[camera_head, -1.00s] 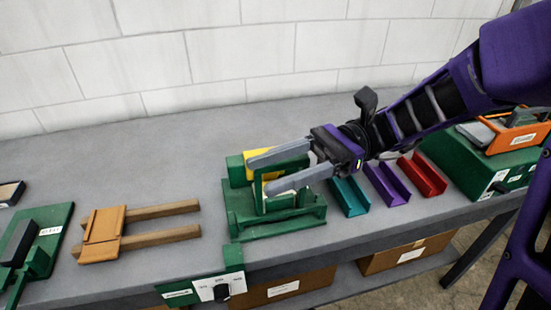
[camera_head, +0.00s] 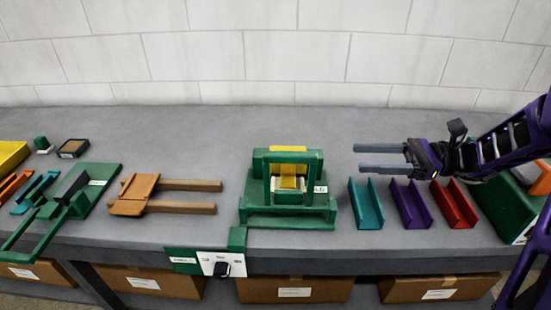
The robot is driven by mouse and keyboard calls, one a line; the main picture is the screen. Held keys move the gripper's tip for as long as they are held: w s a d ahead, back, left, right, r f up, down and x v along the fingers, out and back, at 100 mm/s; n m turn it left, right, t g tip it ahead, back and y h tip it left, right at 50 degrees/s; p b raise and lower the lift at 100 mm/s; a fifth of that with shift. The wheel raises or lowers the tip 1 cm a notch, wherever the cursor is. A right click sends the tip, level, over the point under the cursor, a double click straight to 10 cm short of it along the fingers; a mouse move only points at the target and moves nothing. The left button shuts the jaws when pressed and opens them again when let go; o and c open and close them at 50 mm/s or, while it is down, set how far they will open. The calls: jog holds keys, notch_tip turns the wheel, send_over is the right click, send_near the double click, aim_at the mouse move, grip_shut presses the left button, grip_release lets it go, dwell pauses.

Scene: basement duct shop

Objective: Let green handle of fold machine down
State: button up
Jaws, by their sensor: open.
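The green machine (camera_head: 288,222) in the middle of the bench appears to be the fold machine; its small white label is partly hidden. A green U-shaped handle frame (camera_head: 314,172) stands upright on it, with a yellow strip (camera_head: 288,149) at its top and a yellow piece inside. My gripper (camera_head: 357,157) is to the right of the machine, above the bench behind the coloured channels. Its two grey fingers are apart and point left, with nothing between them. A clear gap separates them from the frame.
Teal (camera_head: 367,205), purple (camera_head: 411,207) and red (camera_head: 454,206) channels lie right of the machine. A wooden two-pronged piece (camera_head: 138,194) and another green device (camera_head: 88,182) with a lowered frame lie left. A switch panel (camera_head: 207,262) is on the front edge. The bench behind is clear.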

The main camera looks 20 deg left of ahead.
aim_at(279, 153)
jog(key=x, duration=1.7)
jog(key=shift+a, duration=0.2)
jog(key=shift+c, duration=0.2)
jog(key=shift+w, duration=0.1)
grip_shut()
dwell(0.5)
